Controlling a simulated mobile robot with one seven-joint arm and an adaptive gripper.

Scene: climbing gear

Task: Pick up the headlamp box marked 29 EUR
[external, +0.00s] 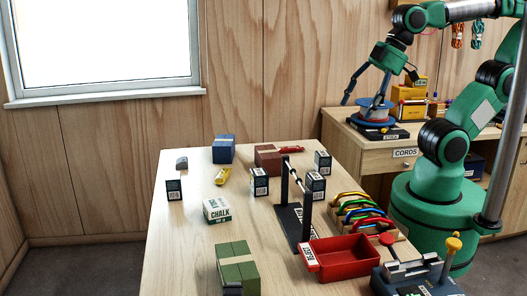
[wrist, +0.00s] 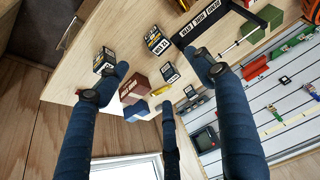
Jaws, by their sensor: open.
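Several small dark boxes with white labels stand on the wooden table: one at the left (external: 174,190), one in the middle (external: 259,182), one beside the black stand (external: 315,185) and one behind it (external: 322,162). Dark boxes also show in the wrist view, one at the left (wrist: 104,61) and one near the top middle (wrist: 157,40). The price prints are too small for me to tell which is 29 EUR. My gripper (external: 368,100) is open, up over the side bench, away from these boxes. Its blue fingers (wrist: 161,62) are spread and hold nothing.
On the table are a chalk box (external: 217,210), a green box (external: 237,266), a brown box (external: 268,158), a blue box (external: 223,149), a red tray (external: 340,258) and a colourful rack (external: 362,212).

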